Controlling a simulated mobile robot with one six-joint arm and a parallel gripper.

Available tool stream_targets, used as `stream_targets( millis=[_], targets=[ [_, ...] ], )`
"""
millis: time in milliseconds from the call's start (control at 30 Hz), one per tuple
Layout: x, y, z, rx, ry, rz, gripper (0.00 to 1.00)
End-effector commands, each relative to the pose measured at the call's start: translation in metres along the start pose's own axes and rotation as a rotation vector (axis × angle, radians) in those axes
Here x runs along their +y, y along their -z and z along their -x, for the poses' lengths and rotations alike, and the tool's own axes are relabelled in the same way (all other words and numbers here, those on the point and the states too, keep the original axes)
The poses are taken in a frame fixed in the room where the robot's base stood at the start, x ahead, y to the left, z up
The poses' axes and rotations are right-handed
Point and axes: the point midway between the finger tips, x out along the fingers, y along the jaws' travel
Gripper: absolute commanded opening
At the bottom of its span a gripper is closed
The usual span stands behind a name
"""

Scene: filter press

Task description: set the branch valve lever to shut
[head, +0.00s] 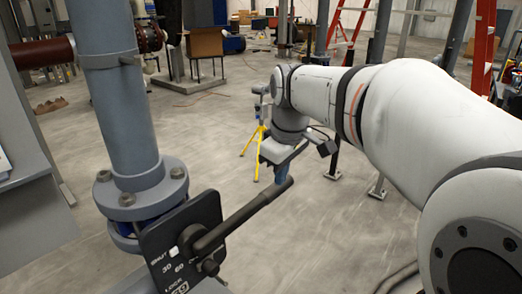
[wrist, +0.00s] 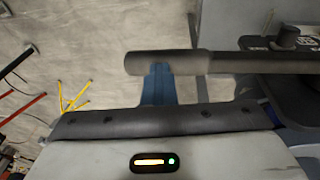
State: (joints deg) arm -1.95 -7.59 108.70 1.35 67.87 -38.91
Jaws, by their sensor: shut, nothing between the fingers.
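The branch valve lever (head: 245,215) is a black bar with a thicker grip. It runs from a pivot on the black dial plate (head: 160,240) up and right to its free end. The plate reads SHUT, 30, 60 and LOCK, with a small white mark beside SHUT. My gripper (head: 283,178) has its blue fingers together and empty, right by the grip near the free end. In the wrist view the lever (wrist: 180,63) crosses just past the blue fingertips (wrist: 158,70) and hides their very ends. I cannot tell whether they touch it.
The lever's valve sits under a grey vertical pipe (head: 120,110) with a bolted flange (head: 142,188). A grey panel (head: 25,170) stands at left. A yellow tripod (head: 257,145) and red ladder (head: 345,30) stand behind. Open concrete floor lies between.

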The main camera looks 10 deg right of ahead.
Motion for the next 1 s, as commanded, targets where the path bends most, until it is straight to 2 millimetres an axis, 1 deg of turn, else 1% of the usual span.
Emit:
stream_targets(
  millis=[33, 100, 167, 267, 467, 500, 533, 700, 800, 900, 1000],
  targets=[
    [-0.003, -0.003, -0.008, -0.017, 0.012, 0.002, 0.0],
    [-0.003, -0.003, -0.007, -0.018, 0.013, 0.002, 0.0],
    [-0.003, -0.002, -0.004, -0.018, 0.013, 0.003, 0.0],
    [-0.002, -0.002, 0.007, -0.016, 0.012, 0.003, 0.0],
    [0.004, 0.001, 0.05, -0.002, 0.0, 0.001, 0.0],
    [0.005, 0.0, 0.053, 0.0, -0.002, 0.0, 0.0],
    [0.006, 0.0, 0.06, 0.001, -0.003, 0.001, 0.0],
    [0.01, 0.001, 0.099, 0.002, -0.004, 0.001, 0.0],
    [0.012, 0.0, 0.117, 0.001, -0.003, 0.0, 0.0],
    [0.013, 0.001, 0.13, 0.001, -0.003, 0.0, 0.0],
    [0.014, 0.0, 0.136, 0.0, -0.002, -0.001, 0.0]
  ],
)
